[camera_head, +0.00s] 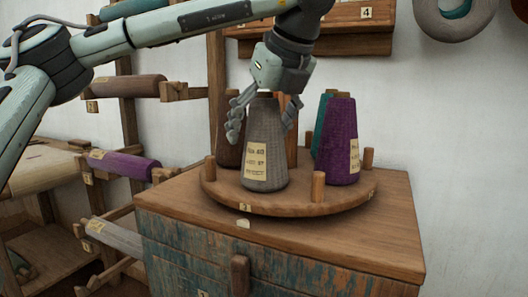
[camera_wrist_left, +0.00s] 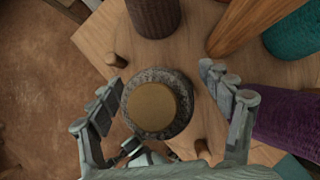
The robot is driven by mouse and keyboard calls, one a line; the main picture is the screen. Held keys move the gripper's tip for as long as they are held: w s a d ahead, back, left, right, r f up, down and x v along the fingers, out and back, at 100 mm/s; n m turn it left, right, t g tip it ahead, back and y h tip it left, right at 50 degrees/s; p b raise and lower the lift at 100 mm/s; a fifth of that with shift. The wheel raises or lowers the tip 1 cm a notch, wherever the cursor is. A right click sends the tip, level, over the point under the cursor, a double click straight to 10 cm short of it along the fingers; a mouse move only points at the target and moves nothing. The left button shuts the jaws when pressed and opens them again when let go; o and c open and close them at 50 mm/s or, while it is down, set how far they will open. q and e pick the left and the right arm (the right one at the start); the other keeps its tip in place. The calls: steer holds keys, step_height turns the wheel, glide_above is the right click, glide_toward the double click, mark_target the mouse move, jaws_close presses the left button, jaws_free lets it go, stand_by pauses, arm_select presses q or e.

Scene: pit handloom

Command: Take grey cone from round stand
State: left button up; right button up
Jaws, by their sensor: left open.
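The grey cone (camera_head: 265,150) stands upright at the front of the round wooden stand (camera_head: 238,205), with a cream label facing me. In the left wrist view the grey cone (camera_wrist_left: 157,103) shows from above, with its tan top between the fingers. My left gripper (camera_head: 264,115) points down over the grey cone, its open fingers on either side of the cone's upper part. In the left wrist view my left gripper (camera_wrist_left: 165,90) shows a gap between each finger and the cone. My right gripper is in neither view.
A purple cone (camera_head: 340,140), a teal cone (camera_head: 321,120) and a brown cone (camera_head: 228,140) also stand on the stand. Short wooden pegs (camera_head: 318,186) rise from its rim. It rests on a wooden cabinet (camera_head: 370,235). A rack with rolls (camera_head: 125,164) is at left.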

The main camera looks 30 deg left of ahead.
arm_select(q)
steer(key=shift+w+a+f, duration=0.15)
steer(key=shift+a+f, duration=0.1)
steer(key=shift+f, duration=0.2)
steer(key=c, duration=1.4)
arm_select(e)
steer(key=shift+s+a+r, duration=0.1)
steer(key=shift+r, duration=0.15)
arm_select(q)
steer(key=shift+r, duration=0.1)
steer(key=shift+c, duration=0.2)
